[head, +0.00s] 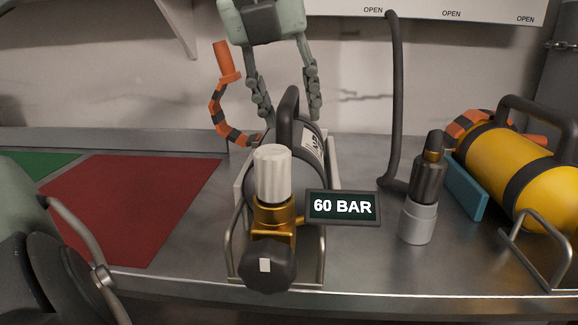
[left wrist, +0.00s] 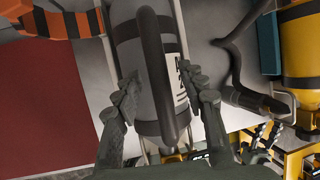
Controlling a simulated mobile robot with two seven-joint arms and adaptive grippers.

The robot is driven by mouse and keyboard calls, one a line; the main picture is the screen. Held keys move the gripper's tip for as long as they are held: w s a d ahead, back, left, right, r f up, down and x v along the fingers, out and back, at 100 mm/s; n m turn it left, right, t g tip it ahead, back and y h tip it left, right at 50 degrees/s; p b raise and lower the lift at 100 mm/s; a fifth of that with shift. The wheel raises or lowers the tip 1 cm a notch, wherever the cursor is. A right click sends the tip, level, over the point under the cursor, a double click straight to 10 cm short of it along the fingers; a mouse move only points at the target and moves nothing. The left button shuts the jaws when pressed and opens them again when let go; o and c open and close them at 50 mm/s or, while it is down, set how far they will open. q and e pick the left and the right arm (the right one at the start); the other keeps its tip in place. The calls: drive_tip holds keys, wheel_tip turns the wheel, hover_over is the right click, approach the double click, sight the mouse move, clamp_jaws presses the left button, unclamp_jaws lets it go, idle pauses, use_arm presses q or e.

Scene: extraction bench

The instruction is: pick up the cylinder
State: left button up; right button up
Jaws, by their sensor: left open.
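A grey cylinder (head: 314,150) with dark bands and a white label lies in a metal rod cradle (head: 233,235), its brass valve (head: 272,214) and white knob (head: 272,172) towards the front. A dark carry handle (head: 287,112) arches over it. My left gripper (head: 288,108) points down over the cylinder's far part, open. In the left wrist view, the open fingers of the left gripper (left wrist: 160,78) stand on either side of the handle (left wrist: 154,55), above the grey cylinder (left wrist: 128,52). I see no contact with the handle.
A display reading 60 BAR (head: 342,207) sticks out right of the valve. A dark hose (head: 394,90) and a nozzle fitting (head: 418,205) stand to the right, then a yellow cylinder (head: 508,165). An orange-black hose (head: 218,100) is at left. Red (head: 135,205) and green (head: 40,163) areas lie clear.

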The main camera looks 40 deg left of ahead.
use_arm(q)
drive_tip(key=shift+f, duration=0.15)
idle(0.3)
clamp_jaws()
drive_tip(key=shift+r, duration=0.2)
